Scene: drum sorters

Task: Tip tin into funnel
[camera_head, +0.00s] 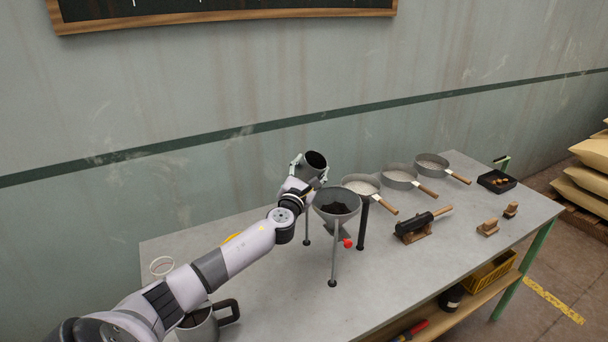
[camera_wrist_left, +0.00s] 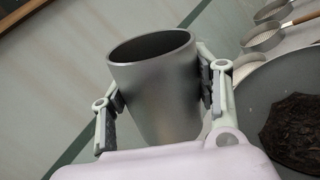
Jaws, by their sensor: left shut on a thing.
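A grey metal tin (camera_head: 315,160) is held by my left gripper (camera_head: 310,170) above the table, just behind and left of the funnel. In the left wrist view the tin (camera_wrist_left: 165,90) sits between the two fingers of the left gripper (camera_wrist_left: 160,95), its open mouth up and tilted. Its inside looks dark, and I cannot tell whether it holds anything. The grey funnel (camera_head: 325,198) stands on legs and has dark brown matter in its bowl. The funnel's bowl also shows at the right of the left wrist view (camera_wrist_left: 250,92). My right gripper is not in view.
Three sieve pans with wooden handles, the nearest one (camera_head: 360,185) close behind the funnel, stand in a row. A grey mug (camera_head: 205,326) is at front left.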

